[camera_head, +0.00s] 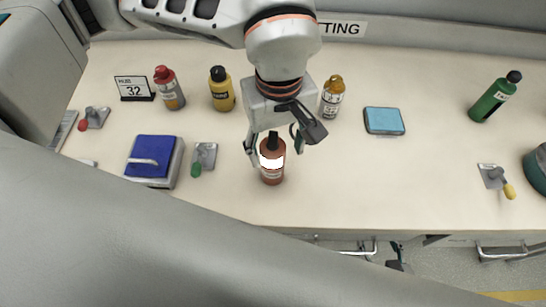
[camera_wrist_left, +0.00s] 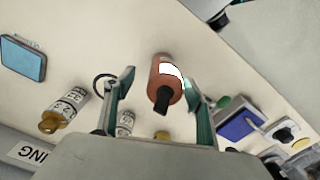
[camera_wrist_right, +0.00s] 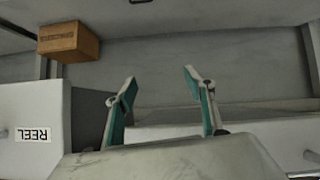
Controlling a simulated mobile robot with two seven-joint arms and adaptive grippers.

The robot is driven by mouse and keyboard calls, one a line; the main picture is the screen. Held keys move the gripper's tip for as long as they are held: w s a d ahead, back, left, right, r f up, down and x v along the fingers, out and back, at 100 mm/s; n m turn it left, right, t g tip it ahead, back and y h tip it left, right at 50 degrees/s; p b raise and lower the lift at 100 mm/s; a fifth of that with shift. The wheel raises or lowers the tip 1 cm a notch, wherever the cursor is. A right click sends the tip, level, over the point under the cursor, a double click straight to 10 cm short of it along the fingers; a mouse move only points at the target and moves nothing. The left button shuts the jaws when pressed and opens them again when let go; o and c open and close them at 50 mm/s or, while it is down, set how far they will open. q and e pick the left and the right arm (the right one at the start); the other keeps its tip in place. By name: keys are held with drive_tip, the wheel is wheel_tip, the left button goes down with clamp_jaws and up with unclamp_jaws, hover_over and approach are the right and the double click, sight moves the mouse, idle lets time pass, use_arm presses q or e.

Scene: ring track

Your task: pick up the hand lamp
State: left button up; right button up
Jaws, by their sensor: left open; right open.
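A red-brown cylinder with a black neck and a blank, bright white patch, which I take to be the hand lamp (camera_head: 272,176), stands upright near the table's front edge. My left gripper (camera_head: 275,148) is open above it, with a finger on either side of its upper part. In the left wrist view the lamp (camera_wrist_left: 160,67) shows between and beyond the open fingers (camera_wrist_left: 160,80); I cannot tell whether either touches it. My right gripper (camera_wrist_right: 162,88) is open and empty, away from the lamp, facing grey panels.
Left of the lamp are a green-handled tool (camera_head: 203,158) and a blue-topped box (camera_head: 150,157). Yellow (camera_head: 222,92) and amber (camera_head: 332,98) bottles stand behind. A brown box (camera_wrist_right: 68,41) shows in the right wrist view.

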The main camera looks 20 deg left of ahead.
use_arm(q)
drive_tip(key=f, duration=0.5)
drive_tip(key=shift+s+a, duration=0.25)
drive_tip(key=shift+a, duration=0.15)
drive_tip(key=shift+w+f, duration=0.1)
drive_tip(key=shift+f, duration=0.4)
drive_tip(key=c, duration=1.3)
